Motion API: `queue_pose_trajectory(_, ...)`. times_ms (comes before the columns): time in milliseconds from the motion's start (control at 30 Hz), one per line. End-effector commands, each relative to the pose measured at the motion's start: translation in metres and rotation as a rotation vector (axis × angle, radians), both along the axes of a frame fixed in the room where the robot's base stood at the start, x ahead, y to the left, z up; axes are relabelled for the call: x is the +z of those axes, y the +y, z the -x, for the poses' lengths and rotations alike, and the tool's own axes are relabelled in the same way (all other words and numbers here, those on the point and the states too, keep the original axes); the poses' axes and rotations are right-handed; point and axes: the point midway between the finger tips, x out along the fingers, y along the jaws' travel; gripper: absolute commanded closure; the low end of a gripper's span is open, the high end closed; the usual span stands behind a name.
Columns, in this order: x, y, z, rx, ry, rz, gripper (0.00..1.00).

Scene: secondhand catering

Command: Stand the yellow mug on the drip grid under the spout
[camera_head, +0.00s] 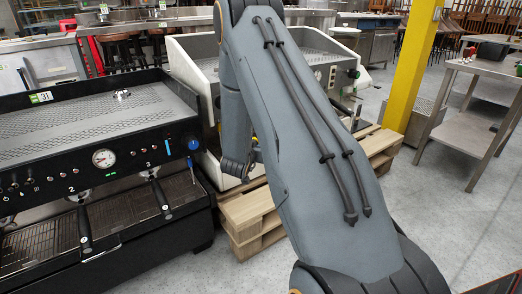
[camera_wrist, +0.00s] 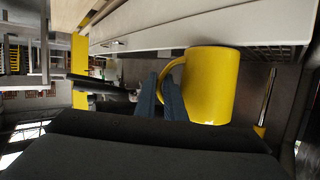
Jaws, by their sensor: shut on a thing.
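The yellow mug (camera_wrist: 212,85) is large in the wrist view, with its handle toward the left. My gripper (camera_wrist: 162,92) is shut on the handle; its two dark fingers show beside the mug body. In the head view my arm hides nearly all of the mug, and part of my gripper (camera_head: 241,166) shows in front of the pale machine (camera_head: 196,48). A dark grid (camera_wrist: 284,52) shows to the right of the mug in the wrist view; I cannot tell whether the mug touches it. I cannot clearly make out a spout above the mug.
A black espresso machine (camera_head: 85,122) with its own drip grids (camera_head: 118,213) stands at the left. The pale machine sits on wooden pallets (camera_head: 252,213). A yellow post (camera_head: 412,67) and a metal table (camera_head: 476,128) stand at the right.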

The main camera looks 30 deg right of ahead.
Motion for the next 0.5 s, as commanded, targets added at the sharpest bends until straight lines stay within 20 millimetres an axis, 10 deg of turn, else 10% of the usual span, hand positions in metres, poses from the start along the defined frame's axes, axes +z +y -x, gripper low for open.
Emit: queue_pose_trajectory(500, -0.002, 0.001, -0.039, 0.001, -0.004, 0.001, 1.0)
